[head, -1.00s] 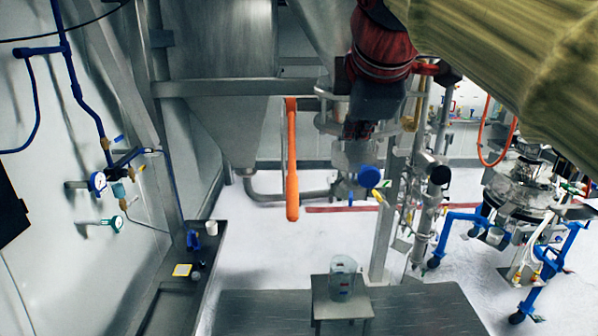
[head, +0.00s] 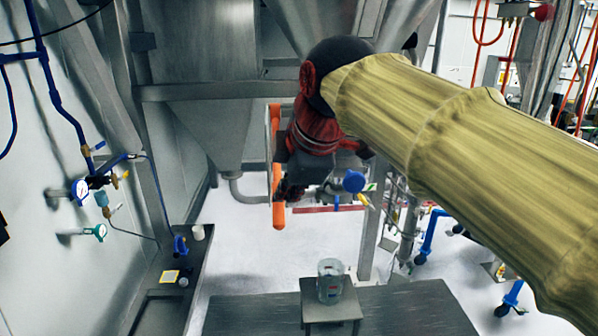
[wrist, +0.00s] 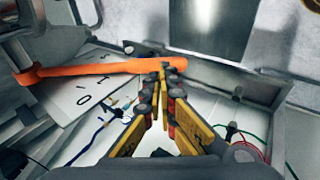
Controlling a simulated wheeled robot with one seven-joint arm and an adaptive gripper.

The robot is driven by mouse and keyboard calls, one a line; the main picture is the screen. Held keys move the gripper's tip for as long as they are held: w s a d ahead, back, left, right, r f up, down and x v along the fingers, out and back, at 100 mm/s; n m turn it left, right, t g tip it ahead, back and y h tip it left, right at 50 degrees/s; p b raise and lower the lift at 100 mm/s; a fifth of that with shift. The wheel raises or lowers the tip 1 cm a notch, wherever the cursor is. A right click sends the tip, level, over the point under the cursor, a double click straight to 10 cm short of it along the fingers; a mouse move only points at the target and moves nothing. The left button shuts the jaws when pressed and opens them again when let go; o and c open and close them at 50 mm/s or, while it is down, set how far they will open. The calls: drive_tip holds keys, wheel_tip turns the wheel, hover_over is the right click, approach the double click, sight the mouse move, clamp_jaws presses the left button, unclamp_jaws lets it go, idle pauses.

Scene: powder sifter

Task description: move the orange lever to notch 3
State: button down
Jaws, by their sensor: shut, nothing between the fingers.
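The orange lever (head: 278,215) hangs almost upright in the head view, in front of the grey steel hopper. In the wrist view the orange lever (wrist: 95,70) runs across the picture from left to right. My gripper (wrist: 163,72) is shut and empty, with its fingertips at the lever's right-hand end. They overlap the lever there; I cannot tell whether they touch it. In the head view my gripper (head: 284,190) is dark and partly hidden, close to the lever's lower half. A pale panel (wrist: 65,100) with dark marks lies behind the lever; no notch 3 can be made out.
A blue round knob (head: 353,181) is just right of my gripper. A clear beaker (head: 331,277) stands on a small steel stand (head: 318,313) below. Pale floor is free below the lever.

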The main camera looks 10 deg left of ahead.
sight(281, 208)
drive_tip(key=shift+p+x, duration=0.35)
drive_tip(key=shift+x, duration=1.35)
drive_tip(key=shift+w+f, duration=0.1)
drive_tip(key=shift+f, duration=0.05)
drive_tip(key=f+b, duration=0.1)
drive_tip(key=b, duration=0.2)
drive_tip(key=shift+w+a+f+t, duration=0.1)
drive_tip(key=shift+w+f+t, duration=0.1)
drive_tip(key=shift+f+t, duration=0.1)
drive_tip(key=w+a+f+t+y+b, duration=0.1)
drive_tip(key=w+f+t+b, duration=0.3)
drive_tip(key=b, duration=1)
drive_tip(key=w+a+f+n+t+y+b, duration=0.1)
drive_tip(key=w+f+t+b, duration=0.3)
drive_tip(key=b, duration=1)
drive_tip(key=w+a+f+y, duration=0.1)
drive_tip(key=w+f, duration=0.2)
drive_tip(key=w, duration=0.2)
drive_tip(key=shift+w, duration=0.3)
drive_tip(key=shift+a, duration=0.1)
